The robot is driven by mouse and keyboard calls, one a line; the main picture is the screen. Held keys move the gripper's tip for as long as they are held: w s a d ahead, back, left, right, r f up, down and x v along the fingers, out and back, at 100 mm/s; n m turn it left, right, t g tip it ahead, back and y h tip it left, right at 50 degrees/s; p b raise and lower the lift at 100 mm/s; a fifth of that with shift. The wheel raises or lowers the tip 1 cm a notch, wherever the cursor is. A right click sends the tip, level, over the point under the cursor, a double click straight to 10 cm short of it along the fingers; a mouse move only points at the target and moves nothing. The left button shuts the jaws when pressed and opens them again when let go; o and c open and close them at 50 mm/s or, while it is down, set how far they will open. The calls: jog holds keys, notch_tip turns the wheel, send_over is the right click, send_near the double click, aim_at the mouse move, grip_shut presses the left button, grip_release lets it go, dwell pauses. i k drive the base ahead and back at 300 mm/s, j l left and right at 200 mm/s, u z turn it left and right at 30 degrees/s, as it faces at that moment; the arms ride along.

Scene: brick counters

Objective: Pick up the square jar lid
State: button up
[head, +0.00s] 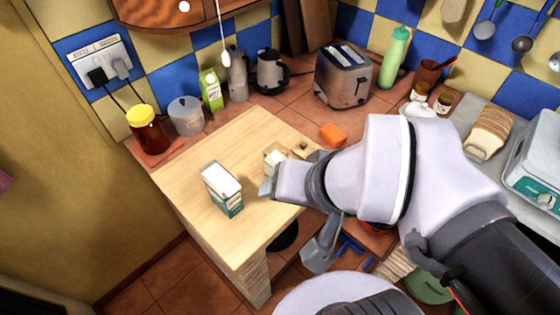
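A small flat, light-wood square piece with a dark knob (302,147), which looks like the square jar lid, lies near the right edge of the wooden board top. A small whitish square jar or block (274,159) stands just left of it. My gripper (268,190) comes in from the right over the board, just in front of the whitish piece. It looks apart from the lid, which lies beyond it. My arm and wrist hide the board's right side and part of the area around the lid. The finger gap is not visible.
A white and green carton (222,188) stands on the board left of my gripper. An orange block (333,134) lies behind my wrist. A yellow-lidded jar (147,130), canister (186,115), kettle (271,73) and toaster (343,77) line the back. The board's front left is clear.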

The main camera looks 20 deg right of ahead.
aim_at(302, 149)
jog(key=i+l+u, duration=0.25)
jog(key=l, duration=0.4)
jog(key=i+l+u, duration=0.15)
jog(key=i+l, duration=0.1)
jog(key=l, duration=0.1)
